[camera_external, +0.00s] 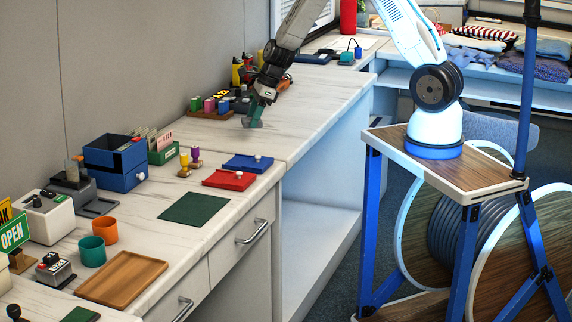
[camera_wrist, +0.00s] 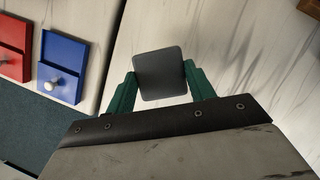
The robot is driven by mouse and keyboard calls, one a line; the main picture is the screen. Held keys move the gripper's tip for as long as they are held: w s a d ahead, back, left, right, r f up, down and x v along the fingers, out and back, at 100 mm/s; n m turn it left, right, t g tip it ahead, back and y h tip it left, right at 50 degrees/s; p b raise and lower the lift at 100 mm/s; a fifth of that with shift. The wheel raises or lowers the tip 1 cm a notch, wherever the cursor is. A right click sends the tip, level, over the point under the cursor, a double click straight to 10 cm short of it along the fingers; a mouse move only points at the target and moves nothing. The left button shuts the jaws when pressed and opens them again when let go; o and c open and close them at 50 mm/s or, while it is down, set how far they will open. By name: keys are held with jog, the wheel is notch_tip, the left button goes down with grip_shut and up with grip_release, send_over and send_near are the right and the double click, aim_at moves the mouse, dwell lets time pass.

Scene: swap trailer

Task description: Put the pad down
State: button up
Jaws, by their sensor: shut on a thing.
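My gripper (camera_wrist: 160,72) has green fingers shut on a dark grey, rounded square pad, one finger at each side. The pad (camera_wrist: 163,85) fills the gap between the fingertips in the wrist view. In the external view, my gripper (camera_external: 256,108) points down over the white marbled counter (camera_external: 318,92), with the grey pad (camera_external: 252,123) at its tips. The pad is low, close to the counter top; I cannot tell whether it touches.
A rack of coloured blocks (camera_external: 210,112) stands left of my gripper. A dark green mat (camera_external: 194,208) lies further forward. The counter right of my gripper is clear.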

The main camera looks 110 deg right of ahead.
jog(key=s+d, duration=0.1)
jog(key=s, duration=0.1)
jog(key=s+d+m, duration=0.1)
jog(key=s+d, duration=0.1)
jog(key=s, duration=0.1)
jog(key=s+d+m, duration=0.1)
jog(key=s, duration=0.2)
jog(key=shift+d+h, duration=0.25)
jog(key=shift+h, duration=0.15)
jog(key=shift+w+d, duration=0.1)
jog(key=shift+d, duration=0.2)
send_over(224, 128)
jog(key=s, duration=0.1)
jog(key=shift+a+f, duration=0.3)
jog(key=shift+f, duration=0.55)
jog(key=shift+s+f, duration=0.15)
jog(key=shift+f, duration=1.5)
jog(key=shift+f, duration=0.15)
jog(key=o, duration=0.9)
jog(key=shift+o, duration=0.2)
